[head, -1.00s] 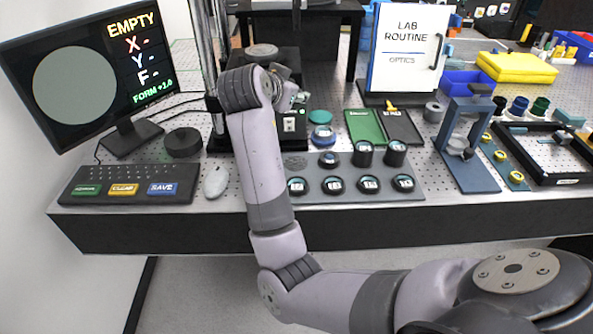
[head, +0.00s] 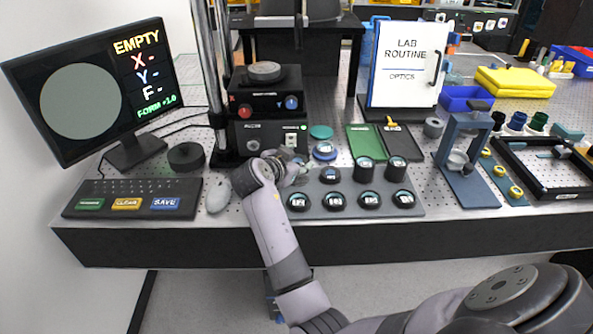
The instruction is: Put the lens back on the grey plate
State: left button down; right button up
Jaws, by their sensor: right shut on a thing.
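The grey plate (head: 352,187) lies on the bench and carries several dark round lens holders, with a front row of them nearest the edge. My right gripper (head: 293,172) is at the plate's back left corner, low over it. It is shut on the lens, which is mostly hidden by the fingers and wrist; I cannot tell whether it touches the plate. My left gripper is not in view.
Behind stands the black interferometer (head: 262,103) with its round stage bare. A blue-rimmed holder (head: 325,151) and a green disc (head: 320,132) lie close behind the plate. The mouse (head: 218,196) is left of my wrist. The monitor (head: 95,85) reads EMPTY.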

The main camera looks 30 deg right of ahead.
aim_at(297, 182)
notch_tip(297, 182, down, 4)
jog(key=shift+f, duration=0.1)
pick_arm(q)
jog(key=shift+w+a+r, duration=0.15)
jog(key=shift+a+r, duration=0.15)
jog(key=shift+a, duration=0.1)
pick_arm(e)
jog(key=shift+f, duration=0.15)
jog(key=o, duration=1.3)
jog(key=shift+c, duration=0.2)
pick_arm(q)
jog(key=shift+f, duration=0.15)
pick_arm(e)
jog(key=shift+r, duration=0.2)
pick_arm(q)
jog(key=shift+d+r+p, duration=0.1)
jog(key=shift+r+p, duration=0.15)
jog(key=shift+p, duration=0.05)
pick_arm(e)
jog(key=shift+r, duration=0.1)
